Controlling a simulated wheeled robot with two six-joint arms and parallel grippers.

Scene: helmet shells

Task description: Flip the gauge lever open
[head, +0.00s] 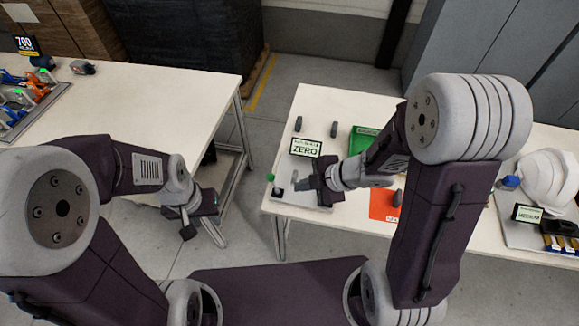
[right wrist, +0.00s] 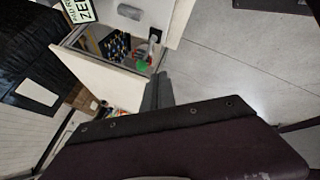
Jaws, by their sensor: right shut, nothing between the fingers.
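The gauge stand has a light base plate (head: 312,199) near the left end of the right-hand table. A small green knob (head: 271,177), apparently the gauge lever's end, shows at the plate's left edge. The green knob also shows in the right wrist view (right wrist: 143,66), just beyond my fingertips; the lever's angle is too small to tell. My right gripper (head: 303,184) is shut and empty, over the plate to the right of the knob. Its fingers show in the right wrist view (right wrist: 158,90). My left gripper (head: 189,229) hangs away from the gauge; its jaws are unclear.
A ZERO sign (head: 305,148) stands behind the plate. A green tray (head: 363,139), an orange mat (head: 383,206) and a white helmet shell (head: 549,180) lie farther right. Another table (head: 150,100) stands left, with a floor gap between the tables.

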